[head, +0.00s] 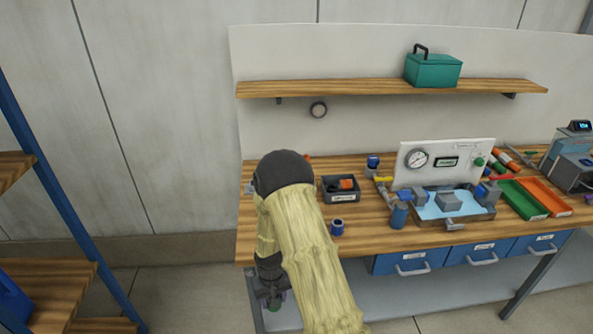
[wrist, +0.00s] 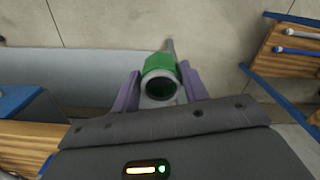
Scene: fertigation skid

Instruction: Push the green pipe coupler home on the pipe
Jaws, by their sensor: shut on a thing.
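The green pipe coupler (wrist: 157,66) is held between the two purple fingers of my gripper (wrist: 160,82) in the wrist view. Its round, dark open end faces the camera. A narrow grey piece (wrist: 170,47) shows just beyond its far end; I cannot tell whether it is the pipe or whether it touches the coupler. In the head view my gripper (head: 272,302) hangs low in front of the bench's left end, below the top.
The wooden bench (head: 370,235) carries a black bin (head: 341,188), a blue-topped fitting (head: 337,227), a water tray (head: 450,218) and a gauge panel (head: 446,162). Blue drawers (head: 411,262) hang under its front edge. A blue-framed shelf rack (head: 62,188) stands at the left, with open floor between.

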